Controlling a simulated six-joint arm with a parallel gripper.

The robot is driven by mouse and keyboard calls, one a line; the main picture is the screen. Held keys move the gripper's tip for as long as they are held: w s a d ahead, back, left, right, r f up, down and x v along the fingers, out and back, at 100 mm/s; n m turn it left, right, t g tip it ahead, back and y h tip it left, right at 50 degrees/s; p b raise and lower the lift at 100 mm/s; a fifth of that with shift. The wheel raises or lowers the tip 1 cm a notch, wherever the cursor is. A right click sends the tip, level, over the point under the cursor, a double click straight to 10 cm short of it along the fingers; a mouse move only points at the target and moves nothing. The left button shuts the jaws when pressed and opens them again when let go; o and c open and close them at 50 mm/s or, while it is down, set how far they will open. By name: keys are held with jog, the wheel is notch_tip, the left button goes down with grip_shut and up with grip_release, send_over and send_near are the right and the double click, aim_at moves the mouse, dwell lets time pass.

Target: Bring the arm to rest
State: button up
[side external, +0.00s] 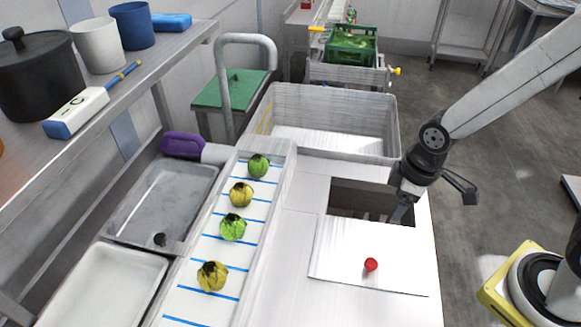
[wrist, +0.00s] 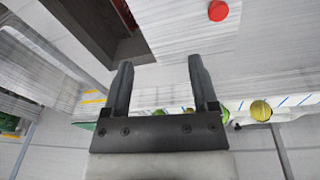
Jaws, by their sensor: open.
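My gripper (side external: 402,212) is at the right of the side view, pointing down beside a dark rectangular opening (side external: 362,195) in the white worktop (side external: 296,232). In the wrist view my gripper (wrist: 160,66) shows its two dark fingers spread apart, with nothing between them. The arm reaches in from the upper right. How high the fingertips are above the worktop is hard to tell.
A white panel (side external: 340,252) bears a red knob (side external: 371,265). Several green and yellowish heads (side external: 233,228) lie on a blue-striped white strip (side external: 205,250). A large basin (side external: 335,138) stands behind; metal trays (side external: 165,200) are at left.

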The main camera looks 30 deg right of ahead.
jog(key=d+m, duration=0.1)
jog(key=m, duration=0.1)
jog(key=d+r+m, duration=0.1)
jog(key=d+m, duration=0.1)
jog(key=d+r+m+t, duration=0.1)
jog(key=m, duration=0.1)
jog(key=shift+w+d+m, duration=0.2)
jog(key=shift+d+m, duration=0.15)
jog(key=shift+m, duration=0.05)
